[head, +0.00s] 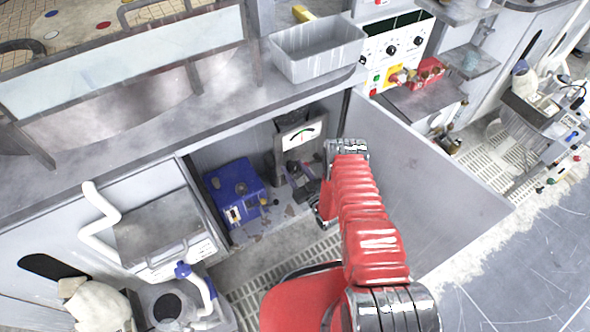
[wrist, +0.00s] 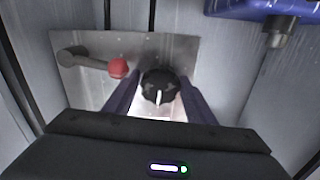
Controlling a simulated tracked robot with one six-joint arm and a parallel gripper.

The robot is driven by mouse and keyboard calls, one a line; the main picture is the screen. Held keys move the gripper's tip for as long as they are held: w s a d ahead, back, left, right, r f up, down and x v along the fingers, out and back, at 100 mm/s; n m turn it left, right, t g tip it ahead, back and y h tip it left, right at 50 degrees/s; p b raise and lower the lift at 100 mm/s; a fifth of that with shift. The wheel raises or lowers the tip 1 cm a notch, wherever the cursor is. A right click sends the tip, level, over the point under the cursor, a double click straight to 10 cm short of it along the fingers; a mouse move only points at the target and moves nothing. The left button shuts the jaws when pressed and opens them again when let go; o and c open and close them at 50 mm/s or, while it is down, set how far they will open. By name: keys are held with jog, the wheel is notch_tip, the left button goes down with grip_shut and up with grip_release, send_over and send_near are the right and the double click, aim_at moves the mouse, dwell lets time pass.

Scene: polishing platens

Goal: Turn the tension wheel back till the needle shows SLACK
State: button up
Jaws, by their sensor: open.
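A black round knob with a white pointer line (wrist: 158,87), apparently the tension wheel, sits on a metal plate (wrist: 75,90) in the wrist view. My gripper (wrist: 157,98) is open, with one dark finger on each side of the knob. I cannot tell whether the fingers touch it. My red arm reaches into the cabinet and hides much of the wheel's area there.
A lever with a red ball end (wrist: 118,67) is just left of the knob. A blue box (head: 235,190) stands left of the gauge and overhangs at the wrist view's upper right. The open cabinet door (head: 440,185) is to the right. A grey bin (head: 315,50) stands above.

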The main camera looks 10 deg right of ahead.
jog(key=shift+c, duration=0.4)
jog(key=c, duration=0.6)
jog(key=shift+d, duration=0.15)
jog(key=shift+c, duration=0.4)
jog(key=shift+n, duration=0.4)
jog(key=n, duration=0.2)
jog(key=shift+n, duration=2.5)
